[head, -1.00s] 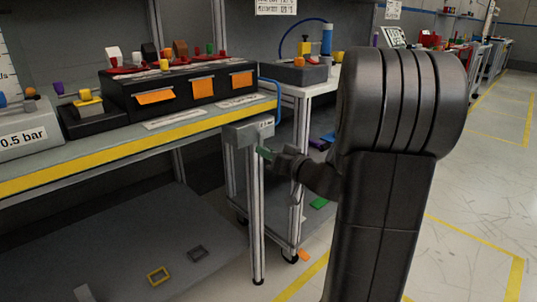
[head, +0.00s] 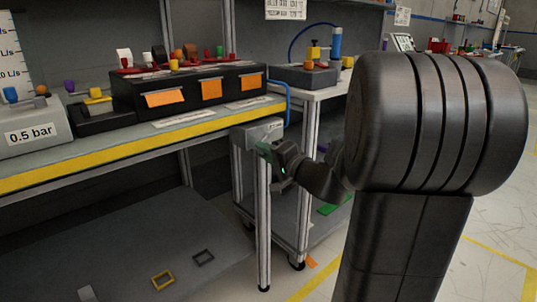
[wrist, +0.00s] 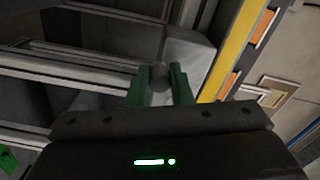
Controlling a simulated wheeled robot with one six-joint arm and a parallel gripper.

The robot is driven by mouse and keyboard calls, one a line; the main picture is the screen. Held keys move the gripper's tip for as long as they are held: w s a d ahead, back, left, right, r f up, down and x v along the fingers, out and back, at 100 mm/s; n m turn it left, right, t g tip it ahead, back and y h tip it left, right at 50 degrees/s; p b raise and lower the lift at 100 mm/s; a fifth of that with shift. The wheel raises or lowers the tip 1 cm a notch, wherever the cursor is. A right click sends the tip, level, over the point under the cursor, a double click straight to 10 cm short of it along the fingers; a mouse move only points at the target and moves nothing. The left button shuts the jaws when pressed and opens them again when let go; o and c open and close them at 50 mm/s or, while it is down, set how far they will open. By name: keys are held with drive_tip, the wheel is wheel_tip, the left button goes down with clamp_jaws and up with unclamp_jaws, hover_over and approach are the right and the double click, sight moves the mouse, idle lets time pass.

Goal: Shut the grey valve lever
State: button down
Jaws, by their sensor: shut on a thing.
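A grey box (head: 257,133) sits at the front right corner of the workbench, at the top of a metal post. It also shows in the wrist view (wrist: 192,50). My gripper (head: 264,150) is right at the front of this box. In the wrist view, its two green fingers (wrist: 160,88) stand on either side of a rounded grey end, which I take to be the grey valve lever (wrist: 158,73). The gripper is shut on it. The rest of the lever is hidden, and I cannot tell its angle. My arm covers much of the right side of the head view.
A workbench with a yellow front edge (head: 115,151) carries a black module (head: 190,90) with several coloured levers and a grey "0.5 bar" unit (head: 38,125). A blue hose (head: 287,95) runs near the box.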

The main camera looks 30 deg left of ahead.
sight(254, 139)
drive_tip(key=m, duration=0.1)
drive_tip(key=r+m+p, duration=0.1)
drive_tip(key=m, duration=0.1)
drive_tip(key=shift+s+a+r+m, duration=0.1)
drive_tip(key=shift+s+r+m, duration=0.2)
drive_tip(key=shift+s+r+m+p, duration=0.1)
drive_tip(key=shift+r+m+p, duration=0.35)
drive_tip(key=shift+m, duration=0.4)
drive_tip(key=shift+r+m+p, duration=0.2)
drive_tip(key=shift+m+p, duration=0.3)
drive_tip(key=shift+m, duration=0.35)
drive_tip(key=c, duration=1.3)
unclamp_jaws()
drive_tip(key=p+v, duration=0.2)
drive_tip(key=v, duration=1.1)
drive_tip(key=shift+d+p, duration=0.35)
drive_tip(key=b+x, duration=0.2)
drive_tip(key=x, duration=1.1)
drive_tip(key=shift+a+b, duration=0.3)
drive_tip(key=shift+a, duration=0.1)
